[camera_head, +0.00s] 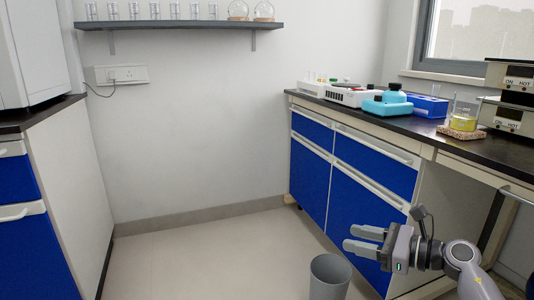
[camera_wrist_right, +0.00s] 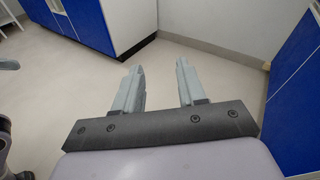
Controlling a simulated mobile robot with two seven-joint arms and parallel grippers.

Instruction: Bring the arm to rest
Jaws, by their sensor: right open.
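My right gripper (camera_head: 366,241) is at the lower right of the head view, in front of the blue cabinet doors and above the floor. Its two fingers point left and stand apart with nothing between them. In the right wrist view the right gripper (camera_wrist_right: 160,82) also shows open and empty, with bare floor beyond the fingertips. My right arm (camera_head: 465,262) comes in from the lower right corner. My left gripper does not show in the head view.
A grey bin (camera_head: 329,278) stands on the floor just below the right gripper. The lab bench (camera_head: 470,147) at right holds blue containers (camera_head: 387,104), a yellow-filled beaker (camera_head: 464,117) and hot plates (camera_head: 505,115). A cabinet (camera_head: 60,190) stands at left. The floor (camera_head: 200,260) between is clear.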

